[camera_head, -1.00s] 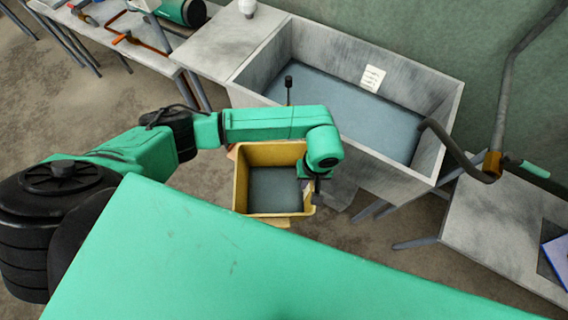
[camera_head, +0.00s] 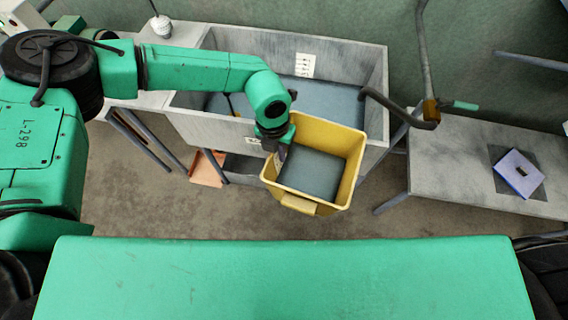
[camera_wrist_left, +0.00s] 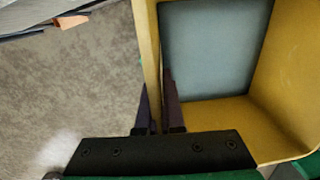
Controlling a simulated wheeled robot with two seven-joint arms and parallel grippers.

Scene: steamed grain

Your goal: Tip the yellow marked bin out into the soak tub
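The yellow bin (camera_head: 346,143), with a flat grey-blue surface inside, is in front of the soak tub's right part and overlaps its front wall in the head view. My left gripper (camera_head: 281,155) is shut on the bin's left wall, with one finger on each side of it. The wrist view shows the fingers (camera_wrist_left: 159,110) around the bin's wall (camera_wrist_left: 148,45). The bin looks roughly upright and held off the floor. The grey soak tub (camera_head: 376,70) has a blue-grey surface inside and a white label on its back wall. My right gripper is not in view.
A bent dark pipe (camera_head: 395,108) reaches over the tub's right end. A grey table (camera_head: 450,165) on the right holds a blue-and-white item (camera_head: 518,173). An orange tray (camera_head: 207,168) lies below the tub. Open floor lies left of the bin.

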